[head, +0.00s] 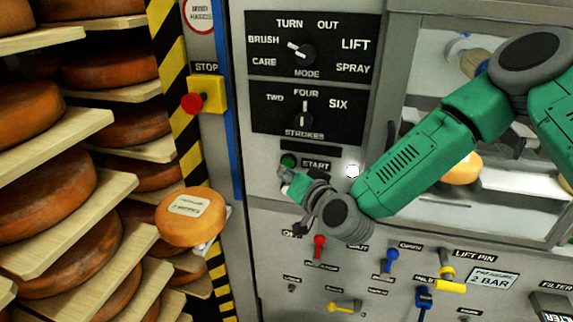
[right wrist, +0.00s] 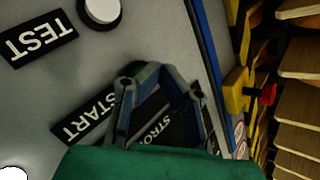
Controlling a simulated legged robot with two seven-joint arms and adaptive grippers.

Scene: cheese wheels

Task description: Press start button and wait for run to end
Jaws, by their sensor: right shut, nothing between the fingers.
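The green start button (head: 289,160) is on the grey control panel, left of the START label (head: 316,165). My right gripper (head: 284,179) is shut and empty, with its tip just below the button in the head view. I cannot tell whether it touches the panel or the button. In the right wrist view, the shut fingers (right wrist: 160,75) are in front of the panel beside the START label (right wrist: 85,115). The button is mostly hidden or too dark to make out there. My left gripper is not in view.
A red stop button (head: 192,103) on a yellow box is left of the panel. The mode dial (head: 302,52) and strokes dial (head: 303,119) are above. A round white light (head: 352,170) is right of START. Coloured levers are below. Shelves of cheese wheels (head: 50,190) stand left.

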